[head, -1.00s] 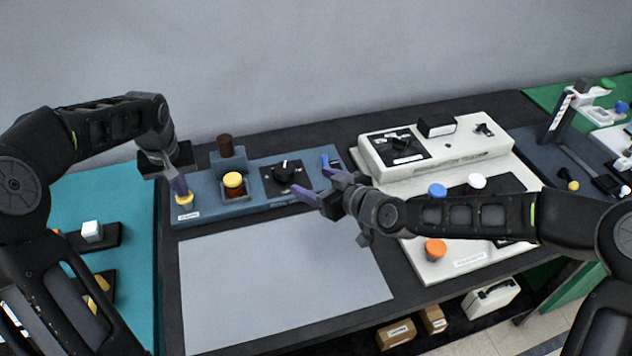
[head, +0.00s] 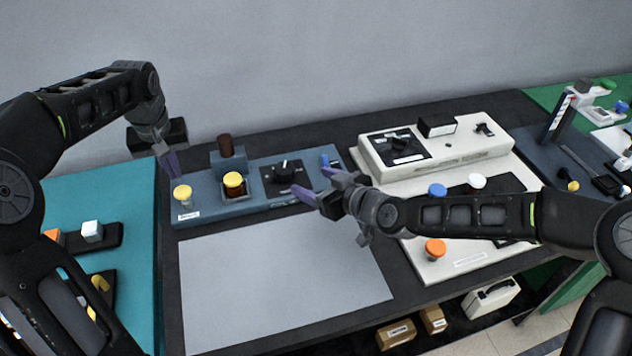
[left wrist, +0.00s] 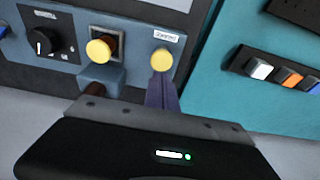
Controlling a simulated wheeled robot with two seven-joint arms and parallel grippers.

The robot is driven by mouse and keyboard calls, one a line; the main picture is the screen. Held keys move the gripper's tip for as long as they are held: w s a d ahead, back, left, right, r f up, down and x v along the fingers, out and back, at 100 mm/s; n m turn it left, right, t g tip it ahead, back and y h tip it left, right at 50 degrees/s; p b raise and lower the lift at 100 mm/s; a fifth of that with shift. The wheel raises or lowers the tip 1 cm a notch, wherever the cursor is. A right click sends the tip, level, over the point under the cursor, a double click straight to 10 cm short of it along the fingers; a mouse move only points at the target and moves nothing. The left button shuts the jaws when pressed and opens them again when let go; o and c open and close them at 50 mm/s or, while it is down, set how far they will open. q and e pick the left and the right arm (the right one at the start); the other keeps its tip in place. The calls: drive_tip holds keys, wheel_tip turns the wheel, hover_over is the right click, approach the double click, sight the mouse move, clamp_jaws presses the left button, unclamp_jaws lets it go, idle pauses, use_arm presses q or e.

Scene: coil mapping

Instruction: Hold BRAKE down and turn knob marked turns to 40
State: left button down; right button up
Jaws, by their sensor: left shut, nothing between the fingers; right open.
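The blue-grey panel (head: 212,205) carries a black knob with a white mark (head: 284,170). At its left end stands a yellow button (head: 182,192) above a small white label; the label's text is too small to read surely. My left gripper (head: 177,174) is shut and empty, just above and behind this button. In the left wrist view the yellow button (left wrist: 162,59) shows just beyond the fingertips, and the knob (left wrist: 43,42) is at the far left. My right gripper (head: 314,185) is open and empty, to the right of the knob and a little nearer the front.
A second yellow cap (head: 233,181) stands in a square holder between button and knob, with a brown cylinder (head: 225,145) behind it. A blue part (head: 326,161) is at the panel's right end. A cream winding machine (head: 445,155) stands right. The grey mat (head: 280,280) is clear.

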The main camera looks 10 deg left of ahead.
use_arm(q)
drive_tip(key=shift+r, duration=1.1)
